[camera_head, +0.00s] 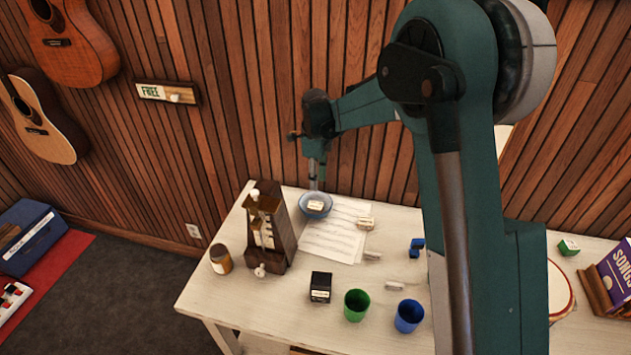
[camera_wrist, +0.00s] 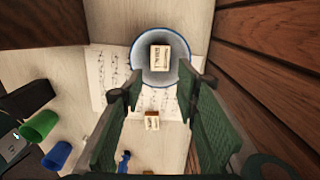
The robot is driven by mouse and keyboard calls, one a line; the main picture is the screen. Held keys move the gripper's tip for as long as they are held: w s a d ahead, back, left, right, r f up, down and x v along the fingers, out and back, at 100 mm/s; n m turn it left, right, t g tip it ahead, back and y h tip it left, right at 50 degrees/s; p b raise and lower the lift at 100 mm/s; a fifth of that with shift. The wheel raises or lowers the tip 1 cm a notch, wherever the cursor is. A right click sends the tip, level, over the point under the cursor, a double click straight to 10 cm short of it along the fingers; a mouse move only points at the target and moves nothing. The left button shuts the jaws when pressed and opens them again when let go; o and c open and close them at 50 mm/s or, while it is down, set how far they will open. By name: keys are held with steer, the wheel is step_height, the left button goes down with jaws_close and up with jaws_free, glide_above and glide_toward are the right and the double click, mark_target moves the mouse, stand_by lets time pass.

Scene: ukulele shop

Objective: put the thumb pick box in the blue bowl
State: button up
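The blue bowl (camera_head: 304,209) stands at the back of the white table, and its rim (camera_wrist: 136,44) shows at the top of the wrist view. A small cream box with dark print (camera_wrist: 160,58) lies inside the bowl; it also shows in the head view (camera_head: 316,205). A similar cream box (camera_head: 366,223) lies on the table to the right, and it appears below the bowl in the wrist view (camera_wrist: 152,121). I cannot read which is the thumb pick box. My gripper (camera_wrist: 160,80) is open and empty, with its fingers apart, above the bowl (camera_head: 315,184).
A wooden metronome (camera_head: 268,228) and a brown jar (camera_head: 220,260) stand left of the bowl. Sheet music (camera_head: 333,240) lies beside it. A black box (camera_head: 320,287), green cup (camera_head: 356,305) and blue cup (camera_head: 408,316) stand in front. The wood-slatted wall is close behind.

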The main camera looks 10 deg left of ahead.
stand_by(0.7)
steer(key=s+d+r+n+t, duration=0.1)
steer(key=s+d+r+n, duration=0.2)
steer(key=s+d+r, duration=0.35)
steer(key=s+d+r+n+t, duration=0.1)
steer(key=s+d+r+n, duration=0.2)
steer(key=d+r, duration=0.55)
steer(key=s+d+r+n+t, duration=0.1)
steer(key=s+d+r+n, duration=0.1)
steer(key=s+d+r, duration=0.6)
steer(key=s+d+f+n+t, duration=0.1)
steer(key=s+d+n, duration=0.4)
steer(key=s+d, duration=0.5)
steer(key=s+d+f+n+t, duration=0.2)
steer(key=s+d+n, duration=0.3)
steer(key=s+d, duration=0.5)
steer(key=shift+s+f+t, duration=0.3)
steer(key=shift+s+t, duration=0.3)
steer(key=shift+s, duration=0.25)
step_height(320, 180, down, 17)
steer(key=b, duration=1.7)
